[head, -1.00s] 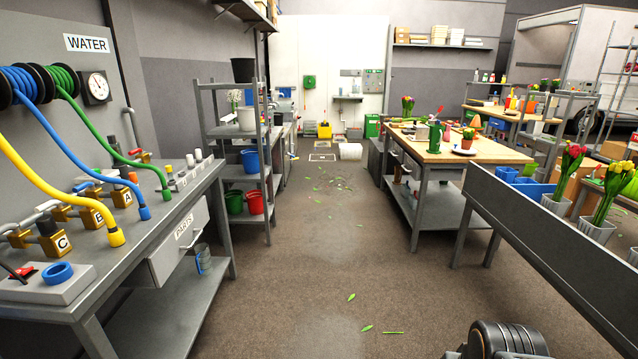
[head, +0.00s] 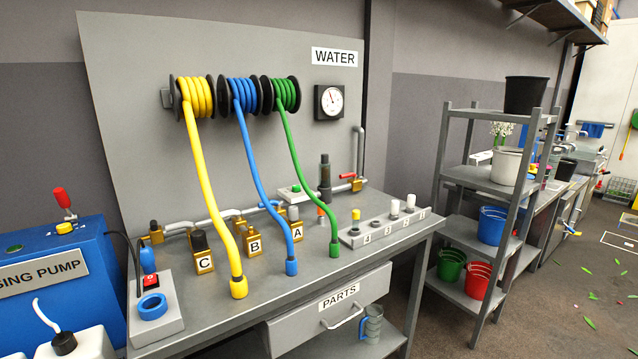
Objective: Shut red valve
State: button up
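A valve with a red lever handle (head: 347,175) sits on the grey pipe at the back right of the water bench, under the pressure gauge (head: 329,101). The lever looks roughly in line with the pipe, but it is small and I cannot tell its exact angle. Brass blocks lettered A (head: 293,232), B (head: 252,244) and C (head: 203,256) stand in front of the pipes. A second red-topped lever (head: 62,198) stands upright on the blue dosing pump at the left. My gripper is not in view.
The bench (head: 400,245) carries yellow, blue and green hoses hanging from reels across its front. A numbered block (head: 385,232) with caps stands at the right. A red switch (head: 148,281) is at the left. A shelf rack (head: 470,178) with buckets stands right of the bench.

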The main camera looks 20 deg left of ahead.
aim_at(342, 177)
jog(key=u, duration=0.4)
jog(key=i, duration=0.9)
jog(key=z, duration=1.65)
jog(key=i, duration=1.6)
jog(key=u, duration=2.65)
